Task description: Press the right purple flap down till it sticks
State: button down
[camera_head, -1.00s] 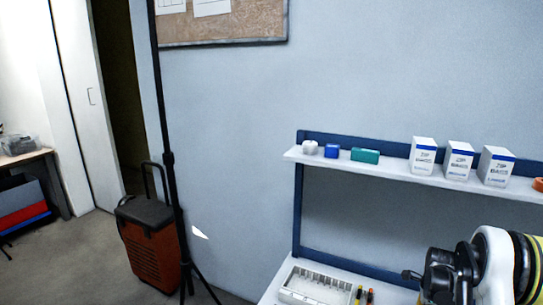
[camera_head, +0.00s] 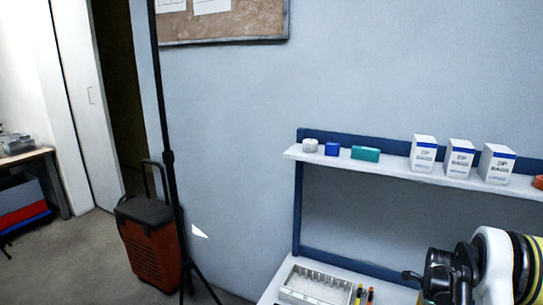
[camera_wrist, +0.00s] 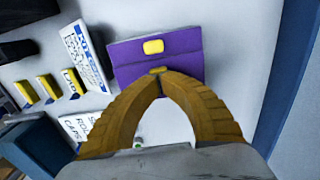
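A purple flap (camera_wrist: 185,50) shows at the top middle of the wrist view, with a yellow patch (camera_wrist: 153,47) on it. I see nothing clearly held; whether the tips touch the flap I cannot tell. Only one purple flap is in view. The head view shows my wrist at the lower right, but the fingers and flap are out of its frame.
A white card with blue print (camera_wrist: 86,58) stands left of the flap. Several yellow-topped labelled pieces (camera_wrist: 48,88) and a blue box (camera_wrist: 35,150) lie further left. A blue edge (camera_wrist: 290,85) bounds the right. A shelf (camera_head: 395,169) holds white boxes (camera_head: 459,159) above the bench.

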dwell(0.4)
jog(key=shift+r+p, duration=1.7)
jog(key=shift+r, duration=1.8)
jog(key=s+a+r+n+t, duration=0.1)
jog(key=s+a+r+n, duration=0.15)
jog(key=a+r, duration=0.4)
jog(key=s+a+r+n+t, duration=0.15)
jog(key=a+r+n, duration=0.25)
jog(key=r, duration=0.6)
jog(key=s+a+r+n+t, duration=0.1)
jog(key=s+a+r+n, duration=0.1)
jog(key=a+r+n, duration=0.45)
jog(key=s+a+r+n+t, duration=0.2)
jog(key=s+a+n, duration=0.3)
jog(key=s, duration=0.4)
jog(key=s+a+r+n+t, duration=0.1)
jog(key=s+a+r+n, duration=0.2)
jog(key=s, duration=0.7)
jog(key=a+n, duration=0.2)
jog(key=a, duration=0.2)
jog(key=shift+s+a+r+t, duration=0.15)
jog(key=shift+a+r+t, duration=0.1)
jog(key=shift+t, duration=0.1)
